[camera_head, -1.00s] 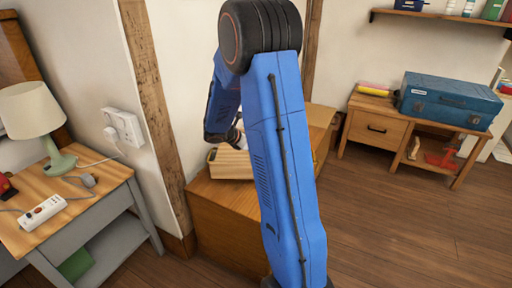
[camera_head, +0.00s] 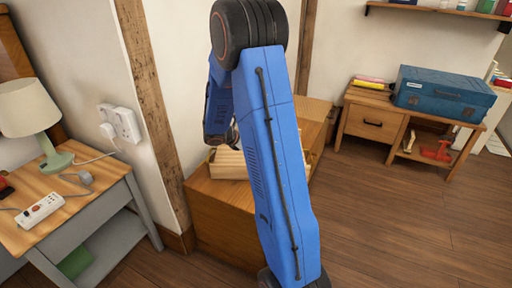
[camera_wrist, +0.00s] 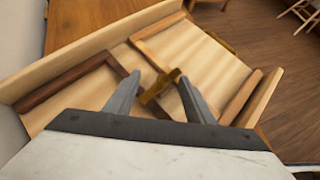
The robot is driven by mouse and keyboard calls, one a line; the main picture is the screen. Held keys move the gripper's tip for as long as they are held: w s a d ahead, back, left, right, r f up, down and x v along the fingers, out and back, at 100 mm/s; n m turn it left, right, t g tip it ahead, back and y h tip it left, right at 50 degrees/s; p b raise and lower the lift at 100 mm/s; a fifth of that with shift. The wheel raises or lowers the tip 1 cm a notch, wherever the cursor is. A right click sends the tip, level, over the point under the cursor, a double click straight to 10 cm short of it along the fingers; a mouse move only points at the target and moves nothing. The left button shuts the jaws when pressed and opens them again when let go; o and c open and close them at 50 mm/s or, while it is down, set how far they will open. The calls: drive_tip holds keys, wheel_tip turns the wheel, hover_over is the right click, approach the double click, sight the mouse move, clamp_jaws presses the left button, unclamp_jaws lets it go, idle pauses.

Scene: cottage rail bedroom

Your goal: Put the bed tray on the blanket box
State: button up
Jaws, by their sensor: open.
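The bed tray (camera_head: 227,165), pale wood with a raised rim, lies on a wooden chest (camera_head: 220,218) by the wall, apparently the blanket box. My blue arm hides its right part. In the wrist view the tray (camera_wrist: 205,65) fills most of the picture, with darker wooden bars and brass fittings on it. My gripper (camera_wrist: 159,80) is open above the tray, its two fingers on either side of a small brass piece (camera_wrist: 160,86). I cannot tell whether the fingers touch it. In the head view the fingers are mostly hidden behind my arm.
A grey bedside table (camera_head: 95,215) with a lamp (camera_head: 32,112) and a power strip (camera_head: 40,210) stands at left. A wooden post (camera_head: 155,110) rises beside the chest. A low cabinet (camera_head: 372,124) with a blue toolbox (camera_head: 442,95) stands at right. Floor at right is clear.

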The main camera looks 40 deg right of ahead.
drive_tip(key=v, duration=1.1)
drive_tip(key=s+a+r+m+t+y, duration=0.1)
drive_tip(key=s+a+r+m+y, duration=0.2)
drive_tip(key=s+a+m, duration=0.3)
drive_tip(key=s+a+r+m+t+y, duration=0.2)
drive_tip(key=s+a+r+m+y, duration=0.2)
drive_tip(key=s+a, duration=0.6)
drive_tip(key=s+a+r+m+t+y, duration=0.2)
drive_tip(key=s+a+m, duration=0.5)
drive_tip(key=s, duration=0.7)
wheel_tip(320, 180, up, 2)
drive_tip(key=shift+s+a+r+m+y, duration=0.1)
drive_tip(key=shift+s+a+m+y, duration=0.25)
drive_tip(key=shift+a+y, duration=0.5)
drive_tip(key=shift+w+a, duration=0.1)
